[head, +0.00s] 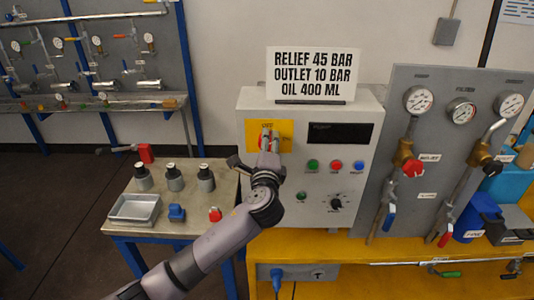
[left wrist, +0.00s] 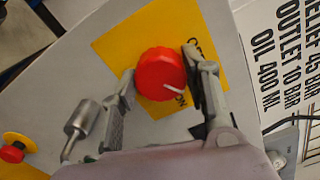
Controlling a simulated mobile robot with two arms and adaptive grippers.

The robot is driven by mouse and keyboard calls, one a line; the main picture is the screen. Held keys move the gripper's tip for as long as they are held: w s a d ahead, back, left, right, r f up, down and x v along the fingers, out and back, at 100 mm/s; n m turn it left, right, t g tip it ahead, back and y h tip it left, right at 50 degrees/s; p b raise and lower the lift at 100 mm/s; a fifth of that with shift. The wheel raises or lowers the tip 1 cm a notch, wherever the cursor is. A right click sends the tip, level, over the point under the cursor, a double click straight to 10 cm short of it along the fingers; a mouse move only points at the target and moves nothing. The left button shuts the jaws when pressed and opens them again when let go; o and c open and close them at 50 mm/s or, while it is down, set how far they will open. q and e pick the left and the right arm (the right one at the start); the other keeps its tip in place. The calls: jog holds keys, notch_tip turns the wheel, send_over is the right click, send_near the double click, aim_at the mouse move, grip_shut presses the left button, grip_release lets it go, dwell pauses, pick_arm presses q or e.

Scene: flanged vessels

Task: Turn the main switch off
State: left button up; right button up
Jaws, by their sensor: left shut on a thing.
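The main switch is a round red knob (left wrist: 160,74) with a white mark, on a yellow plate (left wrist: 125,40). In the head view the yellow plate (head: 285,128) is at the upper left of the grey control box (head: 310,205), and the knob (head: 265,136) is partly hidden by my gripper. My left gripper (left wrist: 160,84) has its two fingers on opposite sides of the knob and is shut on it. It also shows in the head view (head: 268,146). The white mark points toward lettering at the lower right in the wrist view; the lettering is partly covered. My right gripper is out of view.
A red button on a yellow base (left wrist: 14,150) is on the box face. A white sign (head: 314,74) stands atop the box. A gauge panel (head: 400,150) with valves stands right. A side table (head: 150,195) with several small vessels and a tray is left.

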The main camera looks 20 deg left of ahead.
pick_arm(q)
jog(key=n+b, duration=0.1)
jog(key=n, duration=0.1)
jog(key=n+b, duration=0.1)
jog(key=n, duration=0.1)
jog(key=n+b, duration=0.1)
jog(key=shift+f+n+b, duration=0.3)
jog(key=shift+n+b, duration=0.1)
jog(key=n+b, duration=0.1)
jog(key=n, duration=0.2)
jog(key=shift+b, duration=0.4)
jog(key=shift+r+n+b, duration=0.1)
jog(key=shift+n+b, duration=0.45)
jog(key=shift+n, duration=0.65)
jog(key=o, duration=1.2)
jog(key=shift+r, duration=0.1)
jog(key=shift+c, duration=0.2)
jog(key=shift+s+d, duration=0.1)
jog(key=shift+s, duration=0.05)
jog(key=v, duration=1.1)
jog(key=shift+s, duration=0.35)
